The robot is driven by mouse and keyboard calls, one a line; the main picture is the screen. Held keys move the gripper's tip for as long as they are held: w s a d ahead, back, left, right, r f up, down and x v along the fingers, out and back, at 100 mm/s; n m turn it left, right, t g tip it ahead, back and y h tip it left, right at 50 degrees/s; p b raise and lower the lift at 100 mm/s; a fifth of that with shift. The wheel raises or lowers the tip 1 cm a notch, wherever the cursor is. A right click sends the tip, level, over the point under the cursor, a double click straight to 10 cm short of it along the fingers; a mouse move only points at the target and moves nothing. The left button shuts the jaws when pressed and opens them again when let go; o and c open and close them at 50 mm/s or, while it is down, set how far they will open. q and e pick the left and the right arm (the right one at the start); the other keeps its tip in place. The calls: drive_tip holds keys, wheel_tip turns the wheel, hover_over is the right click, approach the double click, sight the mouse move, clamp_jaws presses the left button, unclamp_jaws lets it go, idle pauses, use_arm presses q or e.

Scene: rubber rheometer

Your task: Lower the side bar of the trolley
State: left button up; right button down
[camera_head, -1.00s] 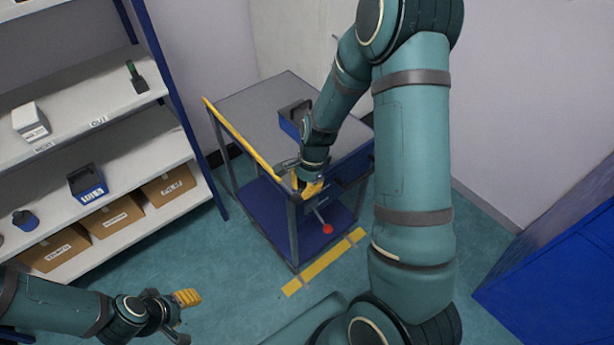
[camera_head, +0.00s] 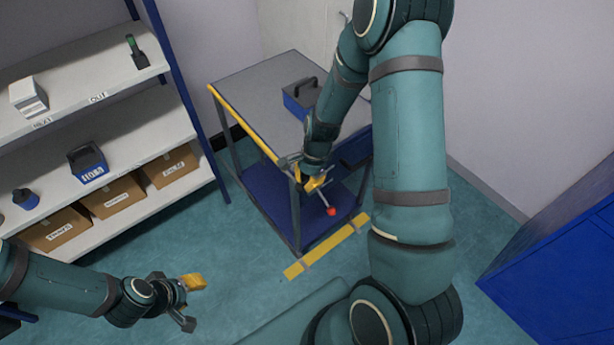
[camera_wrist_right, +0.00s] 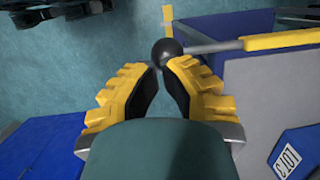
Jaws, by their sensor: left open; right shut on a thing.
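The trolley (camera_head: 262,97) has a grey top, grey posts and a blue lower shelf. Its yellow side bar (camera_head: 240,121) runs along the left edge of the top, close to edge height. My right gripper (camera_head: 313,184) is at the trolley's near corner, at the near end of the bar. In the right wrist view its yellow fingers (camera_wrist_right: 167,72) are closed at the tips on a black ball knob (camera_wrist_right: 167,51), from which a thin rod runs right. My left gripper (camera_head: 190,302) is open and empty above the floor, apart from the trolley.
A blue box with a handle (camera_head: 300,98) stands on the trolley top. A red knob (camera_head: 331,211) on a rod sticks out from the trolley's near side. White shelving (camera_head: 95,122) is at left, a blue cabinet (camera_head: 560,260) at right. Yellow tape (camera_head: 328,246) marks the floor.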

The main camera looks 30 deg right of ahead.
use_arm(q)
drive_tip(key=shift+s+f+b, duration=0.2)
drive_tip(key=shift+f+b, duration=0.2)
drive_tip(key=shift+f, duration=0.2)
drive_tip(key=shift+s+f+b, duration=0.2)
drive_tip(key=shift+f+b, duration=0.15)
drive_tip(key=shift+f, duration=0.25)
use_arm(e)
wheel_tip(320, 180, down, 4)
drive_tip(key=shift+r, duration=0.15)
use_arm(q)
drive_tip(key=shift+r, duration=0.1)
use_arm(e)
drive_tip(key=shift+r, duration=0.1)
use_arm(q)
drive_tip(key=r+p, duration=0.3)
drive_tip(key=w+a+r+p, duration=0.1)
drive_tip(key=r+p, duration=0.1)
use_arm(e)
wheel_tip(320, 180, up, 14)
drive_tip(key=d, duration=0.2)
drive_tip(key=shift+d, duration=0.4)
use_arm(q)
drive_tip(key=shift+f, duration=0.1)
use_arm(e)
drive_tip(key=shift+s+a+f, duration=0.1)
drive_tip(key=shift+s+f, duration=0.05)
drive_tip(key=shift+f, duration=0.1)
